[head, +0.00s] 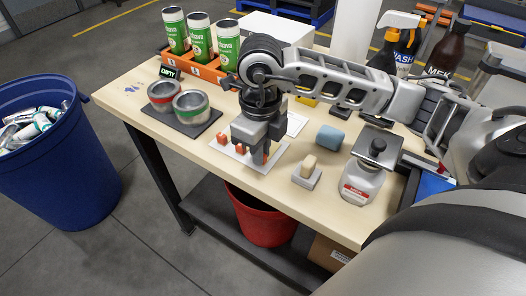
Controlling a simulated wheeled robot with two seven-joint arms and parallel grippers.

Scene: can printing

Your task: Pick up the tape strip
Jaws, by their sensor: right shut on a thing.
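My right gripper (262,148) points down over a white card (224,152) on the table, in the middle of the head view. Small orange-red pieces (222,140) stand on the card beside the fingers. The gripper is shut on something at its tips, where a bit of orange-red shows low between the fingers. I take this to be the tape strip, but the fingers hide most of it and its shape cannot be told. My left gripper is not in view.
Two ringed cups (191,104) stand on a dark mat left of the gripper. White-green cans (201,38) stand in an orange rack behind. A blue bin (60,165) is at the left.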

